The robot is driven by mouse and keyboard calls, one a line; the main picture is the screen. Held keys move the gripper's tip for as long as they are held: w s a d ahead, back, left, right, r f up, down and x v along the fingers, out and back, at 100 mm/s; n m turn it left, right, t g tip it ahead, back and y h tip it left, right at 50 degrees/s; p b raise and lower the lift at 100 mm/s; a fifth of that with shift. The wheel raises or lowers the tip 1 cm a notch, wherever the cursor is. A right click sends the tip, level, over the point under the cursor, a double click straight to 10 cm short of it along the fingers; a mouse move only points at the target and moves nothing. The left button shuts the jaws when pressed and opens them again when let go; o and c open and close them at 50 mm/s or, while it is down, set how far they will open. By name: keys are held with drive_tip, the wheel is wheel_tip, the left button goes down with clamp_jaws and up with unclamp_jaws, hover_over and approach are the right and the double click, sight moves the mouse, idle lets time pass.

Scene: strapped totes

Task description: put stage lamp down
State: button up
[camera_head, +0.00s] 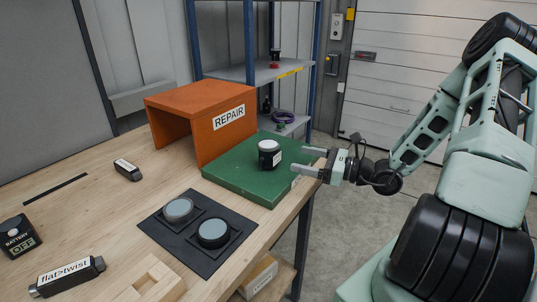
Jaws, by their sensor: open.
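A short black cylinder with a white label (269,154), which looks like the stage lamp, stands upright on a green board (232,182); its label is too small to read. My gripper (301,160) is open and empty, just right of the cylinder at the board's right edge. Its two fingers point left toward the cylinder, with a gap between the fingertips and it.
An orange REPAIR box (198,105) stands behind the board. A black tray (179,243) holds two round grey-topped pieces. A battery (17,236), a flat>twist tool (67,276) and a small black labelled item (127,170) lie on the wooden table. A blue-framed shelf (262,73) stands behind.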

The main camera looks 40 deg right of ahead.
sight(262, 150)
drive_tip(key=p+x, duration=0.2)
drive_tip(key=x, duration=1.1)
drive_tip(key=shift+w, duration=0.1)
drive_tip(key=c, duration=1.3)
wheel_tip(262, 150, up, 10)
